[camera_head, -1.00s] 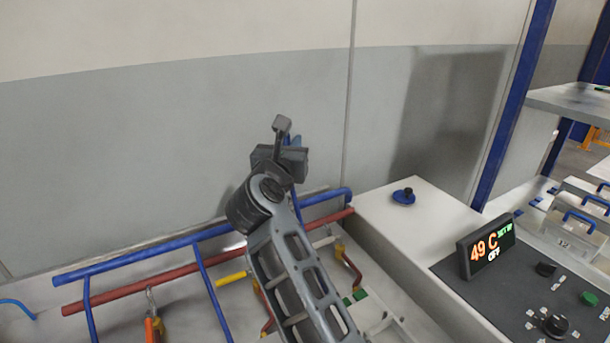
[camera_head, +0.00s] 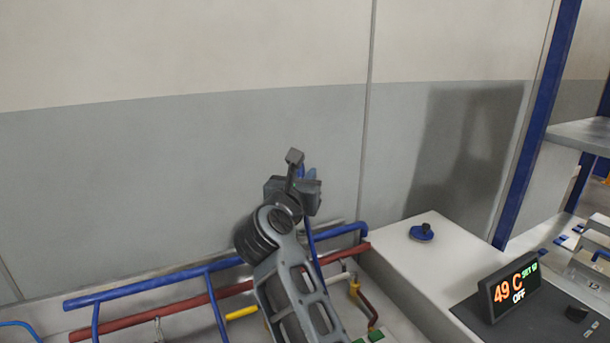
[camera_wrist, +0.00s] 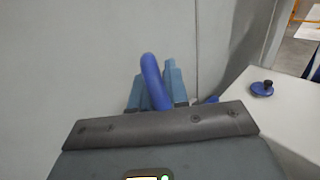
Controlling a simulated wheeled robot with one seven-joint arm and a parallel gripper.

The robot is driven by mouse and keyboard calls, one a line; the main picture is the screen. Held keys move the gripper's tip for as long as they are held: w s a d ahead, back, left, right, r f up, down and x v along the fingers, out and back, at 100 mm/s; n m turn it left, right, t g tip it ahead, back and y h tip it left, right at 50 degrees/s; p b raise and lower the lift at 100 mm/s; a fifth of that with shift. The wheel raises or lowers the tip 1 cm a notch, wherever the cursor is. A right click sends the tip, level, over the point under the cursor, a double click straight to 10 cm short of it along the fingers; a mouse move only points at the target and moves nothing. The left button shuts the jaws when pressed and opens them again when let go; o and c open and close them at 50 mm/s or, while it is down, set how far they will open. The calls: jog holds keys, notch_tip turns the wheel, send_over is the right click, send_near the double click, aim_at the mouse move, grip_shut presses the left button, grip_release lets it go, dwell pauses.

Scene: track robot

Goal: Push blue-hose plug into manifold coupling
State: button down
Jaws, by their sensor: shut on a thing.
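My gripper (camera_head: 308,178) is up near the grey wall in the head view, above the pipes. In the wrist view its two light-blue fingers (camera_wrist: 157,90) are shut around the blue hose (camera_wrist: 154,80). The hose (camera_head: 313,245) hangs down behind my arm in the head view. The plug at its end is hidden by the gripper and hose. I cannot make out the manifold coupling for certain. A blue round fitting with a dark top (camera_head: 421,232) sits on a white cabinet to the right; it also shows in the wrist view (camera_wrist: 262,88), apart from the gripper.
Blue pipe (camera_head: 150,287) and red pipe (camera_head: 120,322) run along the wall below my gripper. The white cabinet (camera_head: 400,262) carries a display (camera_head: 508,288) reading 49 C and OFF. A blue post (camera_head: 535,130) and grey shelf (camera_head: 585,135) stand at right.

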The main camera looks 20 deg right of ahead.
jog(key=shift+f+b, duration=1.2)
jog(key=shift+f, duration=0.85)
jog(key=shift+f+b, duration=0.7)
jog(key=shift+f, duration=0.9)
dwell(0.6)
jog(key=c, duration=1.1)
grip_release()
jog(key=shift+o, duration=0.2)
jog(key=p+v, duration=0.1)
jog(key=v, duration=0.6)
jog(key=shift+s+a+p, duration=0.25)
jog(key=shift+s+p, duration=0.05)
